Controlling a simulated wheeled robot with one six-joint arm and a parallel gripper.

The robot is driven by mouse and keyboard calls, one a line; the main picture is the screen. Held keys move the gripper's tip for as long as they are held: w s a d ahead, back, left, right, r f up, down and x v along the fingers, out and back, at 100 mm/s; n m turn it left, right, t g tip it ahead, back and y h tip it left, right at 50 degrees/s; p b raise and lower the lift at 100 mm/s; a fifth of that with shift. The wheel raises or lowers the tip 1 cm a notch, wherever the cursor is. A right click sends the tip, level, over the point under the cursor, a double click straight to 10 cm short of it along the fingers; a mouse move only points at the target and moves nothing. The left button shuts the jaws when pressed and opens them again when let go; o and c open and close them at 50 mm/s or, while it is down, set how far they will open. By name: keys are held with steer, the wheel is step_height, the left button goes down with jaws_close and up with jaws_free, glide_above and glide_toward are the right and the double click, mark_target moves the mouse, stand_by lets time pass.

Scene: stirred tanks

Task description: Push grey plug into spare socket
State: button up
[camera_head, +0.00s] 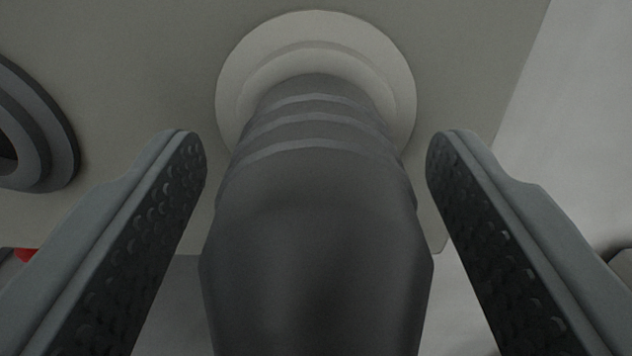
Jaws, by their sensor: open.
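The grey plug (316,225) fills the middle of the view, a thick dark grey body with lighter rings near its far end. Its far end meets a round pale socket (235,70) on a flat panel. How deep it sits inside cannot be seen. My gripper (316,150) is open, with one finger on each side of the plug. A gap shows between each fingertip and the plug. The near end of the plug runs out of the bottom of the view.
The socket is on a grey-beige panel (130,60), whose right edge slants down at the right. A dark round ringed fitting (60,130) is on the panel at the left, partly cut off. A small red thing (25,255) shows at the lower left. A paler surface lies beyond the panel at right.

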steer(key=s, duration=1.7)
steer(key=shift+s, duration=0.2)
steer(key=shift+r, duration=0.1)
steer(key=s+r, duration=0.2)
steer(key=s, duration=3.3)
steer(key=shift+s+r+g, duration=0.2)
steer(key=shift+r+g, duration=0.1)
steer(key=shift+r, duration=0.1)
